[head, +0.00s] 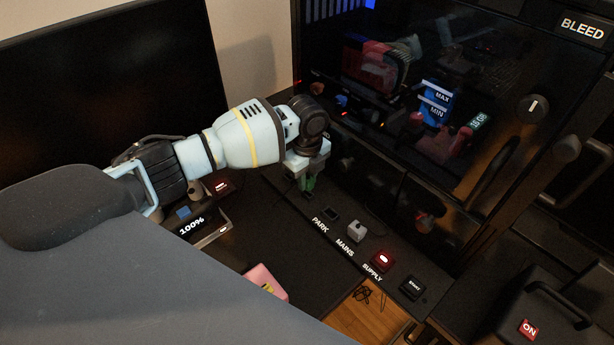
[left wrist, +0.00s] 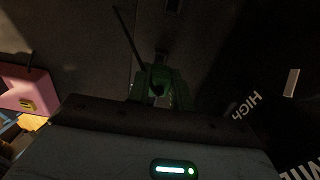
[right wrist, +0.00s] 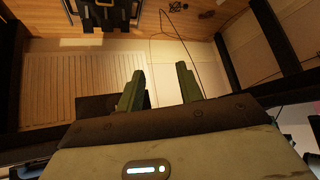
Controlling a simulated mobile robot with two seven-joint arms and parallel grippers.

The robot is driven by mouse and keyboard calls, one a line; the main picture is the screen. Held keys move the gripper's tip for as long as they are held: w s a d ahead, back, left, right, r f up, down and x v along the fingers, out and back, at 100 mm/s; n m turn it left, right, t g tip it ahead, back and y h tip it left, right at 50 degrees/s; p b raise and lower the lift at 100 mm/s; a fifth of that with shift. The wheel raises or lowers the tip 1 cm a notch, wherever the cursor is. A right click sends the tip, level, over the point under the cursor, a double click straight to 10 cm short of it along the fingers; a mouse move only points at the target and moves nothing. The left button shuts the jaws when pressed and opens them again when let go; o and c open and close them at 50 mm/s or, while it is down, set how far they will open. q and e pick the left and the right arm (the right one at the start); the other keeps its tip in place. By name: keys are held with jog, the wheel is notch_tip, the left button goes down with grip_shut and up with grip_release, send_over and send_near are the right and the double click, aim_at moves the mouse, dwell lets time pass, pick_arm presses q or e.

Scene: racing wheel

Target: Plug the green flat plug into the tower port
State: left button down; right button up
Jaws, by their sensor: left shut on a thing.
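My left gripper (head: 305,176) points down beside the dark glass-fronted tower (head: 470,75), above the black desk strip. It is shut on the green plug (head: 309,184), which shows just below the fingers. In the left wrist view the green plug (left wrist: 158,90) is dim between the fingers, and a dark cable-like line runs up from it. I cannot make out the tower port. My right gripper (right wrist: 162,84) shows only in the right wrist view; its fingers are apart and empty, above a wooden floor.
A grey block (head: 354,231) and a red lit switch (head: 382,259) stand on the strip labelled PARK, MAINS and SUPPLY. A pink box (head: 266,281) lies in front. A dark monitor (head: 110,80) stands at the back left. A black case (head: 535,305) stands at the right.

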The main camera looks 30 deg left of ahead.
pick_arm(q)
jog(key=shift+f+b, duration=0.35)
jog(key=shift+f, duration=0.85)
jog(key=c, duration=1.2)
grip_release()
jog(key=shift+o, duration=0.2)
jog(key=shift+r, duration=0.1)
jog(key=shift+r+p, duration=0.3)
jog(key=shift+r, duration=3.55)
